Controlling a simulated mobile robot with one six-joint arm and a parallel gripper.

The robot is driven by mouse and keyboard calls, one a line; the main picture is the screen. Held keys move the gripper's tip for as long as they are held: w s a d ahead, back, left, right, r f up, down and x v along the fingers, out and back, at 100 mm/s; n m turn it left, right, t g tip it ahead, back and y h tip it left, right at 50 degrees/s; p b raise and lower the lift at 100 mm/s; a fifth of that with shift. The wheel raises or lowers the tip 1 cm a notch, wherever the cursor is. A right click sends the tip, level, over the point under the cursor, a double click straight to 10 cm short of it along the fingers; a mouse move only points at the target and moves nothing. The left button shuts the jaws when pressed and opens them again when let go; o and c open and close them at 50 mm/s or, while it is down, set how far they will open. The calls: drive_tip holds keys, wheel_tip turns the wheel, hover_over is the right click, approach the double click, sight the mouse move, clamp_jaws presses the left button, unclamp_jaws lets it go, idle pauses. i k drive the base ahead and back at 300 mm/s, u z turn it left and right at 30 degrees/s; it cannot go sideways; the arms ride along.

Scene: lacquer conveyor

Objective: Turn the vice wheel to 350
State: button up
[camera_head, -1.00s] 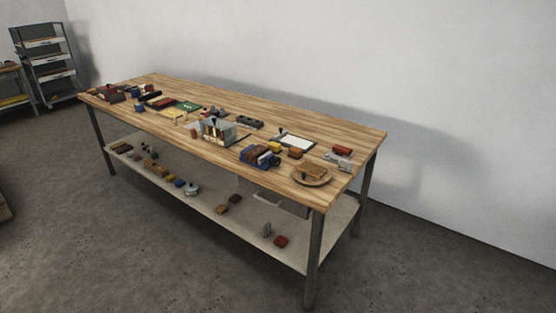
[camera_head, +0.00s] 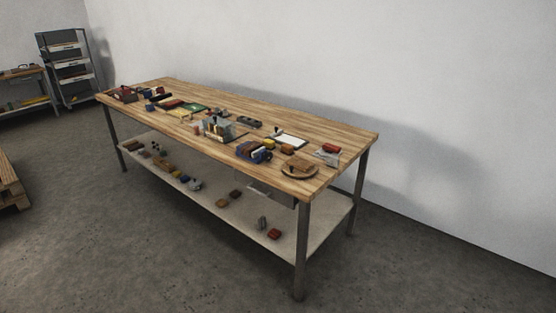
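A long wooden-topped workbench (camera_head: 330,142) with metal legs stands by the wall, with many small objects on it. I cannot make out a vice wheel for certain. A blue item (camera_head: 254,152) with a rounded shape lies near the front edge, right of the middle; it is too small to tell if it is a vice. A dark red item (camera_head: 122,93) sits at the far left end, also too small to tell. No number or scale can be read. My gripper is not in view.
A lower shelf (camera_head: 225,218) under the bench bears several small items. A grey rack (camera_head: 70,68) and another bench (camera_head: 27,73) stand at the back left. A wooden pallet (camera_head: 10,185) is at the left edge. The floor (camera_head: 140,250) in front is clear.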

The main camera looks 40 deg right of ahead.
sight(269, 155)
drive_tip(key=k, duration=0.75)
drive_tip(key=u, duration=0.5)
drive_tip(key=i, duration=1.45)
drive_tip(key=z, duration=0.55)
drive_tip(key=i, duration=0.85)
drive_tip(key=z, duration=0.55)
